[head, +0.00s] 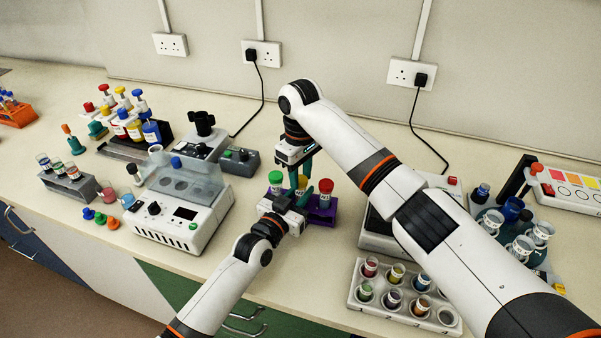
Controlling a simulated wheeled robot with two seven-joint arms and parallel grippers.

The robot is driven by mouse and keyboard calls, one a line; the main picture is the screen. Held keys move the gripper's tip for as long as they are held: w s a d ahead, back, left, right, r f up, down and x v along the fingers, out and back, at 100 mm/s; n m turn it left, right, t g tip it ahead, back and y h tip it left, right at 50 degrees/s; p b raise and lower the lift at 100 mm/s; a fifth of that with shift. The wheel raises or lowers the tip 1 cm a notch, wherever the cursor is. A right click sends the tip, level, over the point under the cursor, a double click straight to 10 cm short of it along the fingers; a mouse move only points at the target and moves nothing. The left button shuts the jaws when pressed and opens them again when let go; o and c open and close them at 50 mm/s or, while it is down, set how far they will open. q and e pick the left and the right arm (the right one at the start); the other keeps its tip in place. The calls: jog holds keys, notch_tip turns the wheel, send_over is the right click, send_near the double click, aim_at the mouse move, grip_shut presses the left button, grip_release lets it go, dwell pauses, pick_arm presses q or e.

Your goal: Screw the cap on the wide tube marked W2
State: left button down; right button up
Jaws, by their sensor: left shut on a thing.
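A purple rack (322,217) stands mid-bench with a green-capped tube (275,178), a yellow cap (301,182) in the middle and a red-capped tube (326,187). My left gripper (290,199) is low at the rack's front, shut on what appears to be the middle tube, whose body it mostly hides. My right gripper (301,172) points down from above with its teal fingers around the yellow cap. I cannot tell whether they grip it. The W2 mark is not readable.
A white device with a clear lid (190,182) stands left of the rack. A grey tray of several open tubes (357,297) is at front right. Small loose caps (101,218) lie at left. My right arm crosses over a white device (375,238).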

jog(key=o, duration=0.4)
jog(key=shift+r, duration=0.1)
pick_arm(q)
jog(key=c, duration=1.1)
grip_release()
pick_arm(e)
notch_tip(320, 180, up, 12)
jog(key=shift+f, duration=0.1)
pick_arm(q)
jog(key=b+v, duration=0.1)
jog(key=v, duration=1.1)
pick_arm(e)
jog(key=shift+f, duration=0.65)
pick_arm(q)
jog(key=shift+r, duration=0.1)
pick_arm(e)
jog(key=shift+r, duration=0.1)
